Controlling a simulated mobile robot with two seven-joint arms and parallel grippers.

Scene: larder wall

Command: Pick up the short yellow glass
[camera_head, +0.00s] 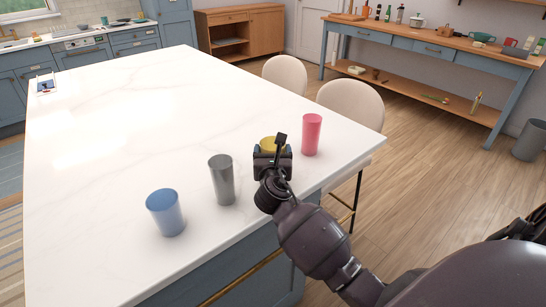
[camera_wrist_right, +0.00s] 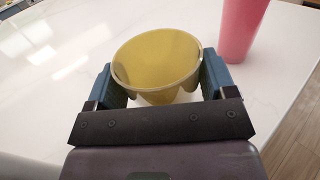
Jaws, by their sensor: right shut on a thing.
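The short yellow glass (camera_head: 268,142) is on the white island near its right front edge, mostly hidden behind my right gripper (camera_head: 273,158) in the head view. In the right wrist view the yellow glass (camera_wrist_right: 158,62) sits between the two blue fingers of my right gripper (camera_wrist_right: 163,84), which is shut on it. I look into its open mouth. Whether its base touches the counter I cannot tell. My left gripper is not in view.
A pink glass (camera_head: 312,135) stands just right of my gripper. A grey glass (camera_head: 222,180) and a blue glass (camera_head: 166,213) stand to the left. The white island (camera_head: 120,110) is clear behind them. Two chairs (camera_head: 350,103) stand at its right side.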

